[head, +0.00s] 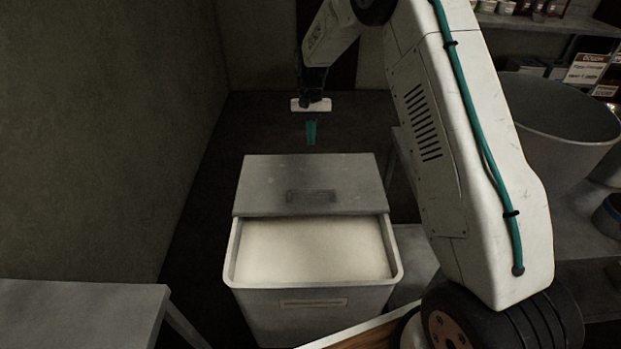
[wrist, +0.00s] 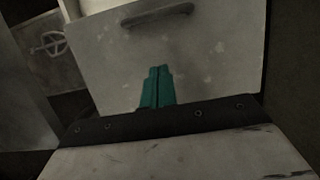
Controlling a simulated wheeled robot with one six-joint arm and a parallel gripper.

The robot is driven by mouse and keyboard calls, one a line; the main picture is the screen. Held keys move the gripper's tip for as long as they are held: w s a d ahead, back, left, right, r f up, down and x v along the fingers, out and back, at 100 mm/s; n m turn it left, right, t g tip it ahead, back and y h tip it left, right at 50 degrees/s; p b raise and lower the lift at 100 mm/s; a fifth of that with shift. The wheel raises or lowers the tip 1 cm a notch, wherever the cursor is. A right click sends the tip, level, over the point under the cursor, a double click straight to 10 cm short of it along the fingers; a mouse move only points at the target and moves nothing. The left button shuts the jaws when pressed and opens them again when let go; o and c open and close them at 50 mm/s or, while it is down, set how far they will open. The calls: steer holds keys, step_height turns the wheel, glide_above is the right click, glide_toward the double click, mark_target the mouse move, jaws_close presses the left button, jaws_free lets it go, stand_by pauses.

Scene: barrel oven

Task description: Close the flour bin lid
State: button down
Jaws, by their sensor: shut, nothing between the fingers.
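The flour bin (head: 316,310) is a pale box with a label on its front, standing on the floor in the head view. Its grey lid (head: 265,176) covers the back part of the opening, with a darker handle (head: 311,197) near its front edge. The front part is uncovered and shows pale flour (head: 310,250). My gripper (head: 311,133), with teal fingers, is shut and empty and appears beyond the lid's back edge. In the wrist view the shut fingers (wrist: 158,85) show in front of the lid (wrist: 200,60) with its handle (wrist: 157,15); contact cannot be told.
A grey table (head: 80,300) stands at the lower left. A large grey tub (head: 560,125) stands on the right, with shelves of jars and boxes behind it. A wall (head: 100,120) rises on the left. Dark floor lies between wall and bin.

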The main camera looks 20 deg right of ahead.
steer(key=f, duration=0.2)
glide_above(311, 185)
step_height(311, 185, down, 9)
steer(key=shift+r, duration=0.15)
steer(key=s, duration=0.2)
steer(key=s+a, duration=0.1)
steer(key=shift+f, duration=0.25)
steer(key=shift+s+a, duration=0.1)
steer(key=shift+s, duration=0.2)
